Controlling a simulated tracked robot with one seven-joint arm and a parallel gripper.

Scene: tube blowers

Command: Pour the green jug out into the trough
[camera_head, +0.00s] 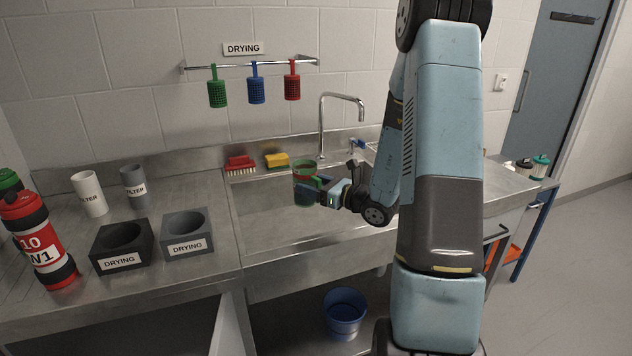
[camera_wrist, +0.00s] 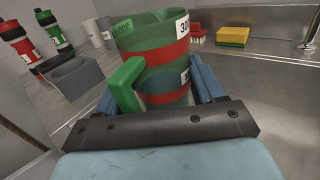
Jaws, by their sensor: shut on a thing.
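The green jug (camera_head: 304,185) has red bands and a white label with partly hidden lettering. My gripper (camera_head: 318,187) is shut on it and holds it upright over the trough (camera_head: 275,225), a steel sink basin. In the wrist view the jug (camera_wrist: 155,60) stands between the blue fingers of my gripper (camera_wrist: 155,92), its green handle turned toward the camera. Part of the trough is hidden behind my arm in the head view.
A curved tap (camera_head: 340,110) rises behind the trough. A red brush (camera_head: 239,165) and a yellow sponge (camera_head: 277,160) lie on its back ledge. Drying blocks (camera_head: 122,246), filter tubes (camera_head: 90,193) and bottles (camera_head: 40,240) stand on the left counter. A blue bucket (camera_head: 345,312) is below.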

